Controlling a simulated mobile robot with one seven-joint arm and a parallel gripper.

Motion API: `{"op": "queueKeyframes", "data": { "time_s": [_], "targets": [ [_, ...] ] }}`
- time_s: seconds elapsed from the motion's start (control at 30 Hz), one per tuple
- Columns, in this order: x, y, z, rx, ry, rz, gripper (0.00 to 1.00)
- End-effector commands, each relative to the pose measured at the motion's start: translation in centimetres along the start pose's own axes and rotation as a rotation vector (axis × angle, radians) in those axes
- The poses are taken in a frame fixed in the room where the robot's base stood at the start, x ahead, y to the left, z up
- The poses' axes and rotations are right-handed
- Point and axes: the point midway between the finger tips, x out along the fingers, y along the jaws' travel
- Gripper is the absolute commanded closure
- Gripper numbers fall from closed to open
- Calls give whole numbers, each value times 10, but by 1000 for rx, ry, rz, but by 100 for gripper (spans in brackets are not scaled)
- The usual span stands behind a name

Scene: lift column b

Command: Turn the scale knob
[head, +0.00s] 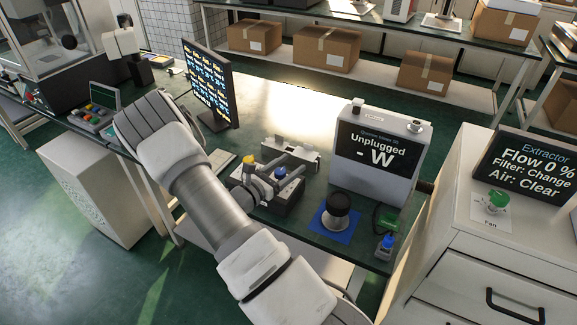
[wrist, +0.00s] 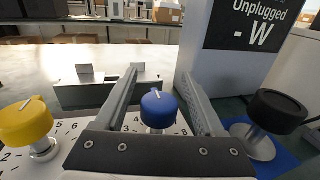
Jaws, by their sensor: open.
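A dark box (head: 270,203) on the bench carries a yellow knob (head: 249,160) and a blue knob (head: 280,172). In the wrist view, the yellow knob (wrist: 26,121) stands at the left over a numbered dial. The blue knob (wrist: 159,110), with a pale pointer line, also sits over a numbered dial. My gripper (wrist: 160,76) is open, with one finger on each side of the blue knob in this view. I cannot tell whether either finger touches it. Which knob is the scale knob is not labelled in view. My arm hides part of the box in the head view.
A meter (head: 377,155) reading "Unplugged - W" stands right of the box. A black-topped sensor (head: 338,210) stands on a blue mat (head: 327,229), near my right finger in the wrist view. A monitor (head: 208,83) stands behind my arm.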

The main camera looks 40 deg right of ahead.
Motion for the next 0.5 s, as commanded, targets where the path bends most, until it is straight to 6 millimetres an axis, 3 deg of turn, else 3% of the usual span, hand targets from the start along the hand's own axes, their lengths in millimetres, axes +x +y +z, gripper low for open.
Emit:
{"op": "queueKeyframes", "data": {
  "time_s": [0.17, 0.5],
  "targets": [
    [0, 0, 0, 0, 0, 0, 29],
    [0, 0, 0, 0, 0, 0, 88]
  ]
}}
